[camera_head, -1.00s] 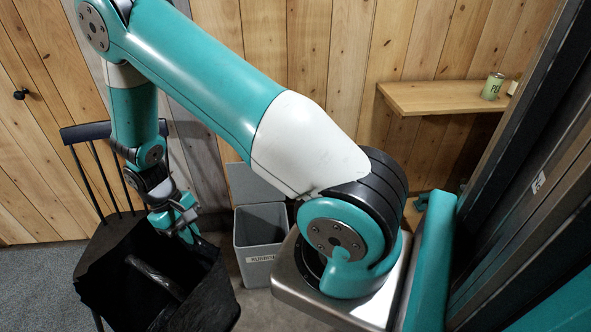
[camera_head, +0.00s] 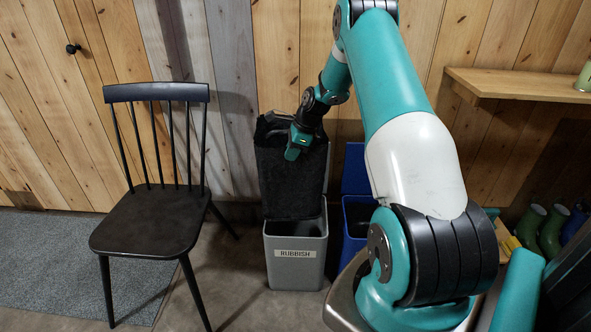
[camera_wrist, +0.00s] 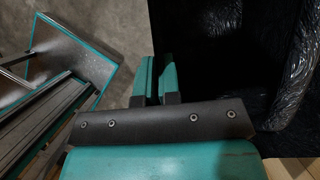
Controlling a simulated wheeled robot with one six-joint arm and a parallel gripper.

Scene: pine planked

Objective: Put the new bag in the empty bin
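A black bag (camera_head: 285,185) hangs upright from my gripper over the grey bin (camera_head: 296,274), which is labelled RUBBISH. The bag's lower end is at the bin's open top; I cannot tell how far inside it reaches. My gripper (camera_head: 293,150) is at the bag's upper rim in the head view. In the wrist view my gripper (camera_wrist: 155,82) has its teal fingers close together on the edge of the bag (camera_wrist: 285,60), whose open dark inside lies to the right.
A blue bin (camera_head: 355,215) stands just right of the grey one. A black chair (camera_head: 150,222) stands to the left with an empty seat. A wooden shelf (camera_head: 520,84) is at the right, with boots (camera_head: 552,228) below it. Floor shows between chair and bin.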

